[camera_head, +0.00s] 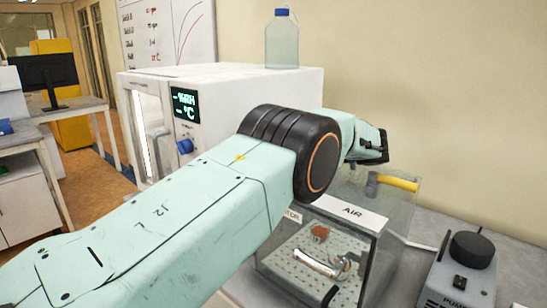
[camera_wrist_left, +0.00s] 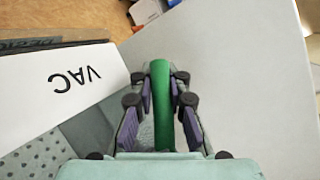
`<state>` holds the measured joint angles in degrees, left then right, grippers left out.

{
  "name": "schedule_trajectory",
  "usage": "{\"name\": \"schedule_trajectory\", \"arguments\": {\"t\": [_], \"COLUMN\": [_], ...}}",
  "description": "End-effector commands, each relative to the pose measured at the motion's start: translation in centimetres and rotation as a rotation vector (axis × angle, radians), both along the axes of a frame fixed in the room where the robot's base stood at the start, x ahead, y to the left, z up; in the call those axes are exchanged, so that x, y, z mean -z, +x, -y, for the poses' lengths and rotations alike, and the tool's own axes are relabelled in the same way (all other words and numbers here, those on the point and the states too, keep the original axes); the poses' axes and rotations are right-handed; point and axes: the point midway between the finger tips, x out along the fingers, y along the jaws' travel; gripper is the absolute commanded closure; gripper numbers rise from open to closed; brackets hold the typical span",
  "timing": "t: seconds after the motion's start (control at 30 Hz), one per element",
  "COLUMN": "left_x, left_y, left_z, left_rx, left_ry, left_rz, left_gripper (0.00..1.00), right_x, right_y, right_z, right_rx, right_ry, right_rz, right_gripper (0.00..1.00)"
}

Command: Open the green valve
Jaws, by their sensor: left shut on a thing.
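The green valve (camera_wrist_left: 161,105) shows in the left wrist view as a long green handle between the purple pads of my left gripper (camera_wrist_left: 158,85). The gripper is shut on it, beside a white VAC label (camera_wrist_left: 75,80). In the head view my left arm reaches over the clear box (camera_head: 392,255), and the dark end of my left gripper (camera_head: 368,148) shows behind the arm's black joint. The green valve is hidden there. My right gripper is in neither view.
A yellow-handled valve (camera_head: 398,182) stands by the AIR label (camera_head: 350,211) on the box. A pump (camera_head: 462,275) is at the right. A white oven (camera_head: 225,95) with a blue-capped bottle (camera_head: 282,42) on top stands behind. Metal parts (camera_head: 320,262) lie inside the box.

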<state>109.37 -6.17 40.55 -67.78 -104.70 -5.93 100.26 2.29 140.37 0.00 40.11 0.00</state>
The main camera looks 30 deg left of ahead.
Motion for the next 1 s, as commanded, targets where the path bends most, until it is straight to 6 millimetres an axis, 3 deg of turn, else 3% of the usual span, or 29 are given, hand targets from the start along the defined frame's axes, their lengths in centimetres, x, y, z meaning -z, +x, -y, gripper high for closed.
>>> {"name": "schedule_trajectory", "arguments": {"t": [0.03,0.27,0.3,0.57,0.87,1.0], "left_x": [-1.1,-1.1,-1.1,-0.8,-0.6,-1.9], "left_y": [0.2,0.3,0.3,0.2,0.2,0.2], "left_z": [0.1,0.1,0.1,0.0,0.0,0.0], "left_rx": [0.004,0.005,0.005,0.005,0.003,0.003], "left_ry": [0.014,0.014,0.014,0.011,0.008,0.008], "left_rz": [0.015,0.016,0.016,0.013,0.009,0.012], "left_gripper": [1.00,1.00,0.83,0.62,0.62,0.62], "right_x": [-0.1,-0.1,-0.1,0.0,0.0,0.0], "right_y": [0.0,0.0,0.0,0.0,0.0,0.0], "right_z": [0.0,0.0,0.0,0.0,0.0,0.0], "right_rx": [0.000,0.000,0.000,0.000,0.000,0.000], "right_ry": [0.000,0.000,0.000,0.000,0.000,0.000], "right_rz": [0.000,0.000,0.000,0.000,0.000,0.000], "right_gripper": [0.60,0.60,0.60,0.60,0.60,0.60]}}
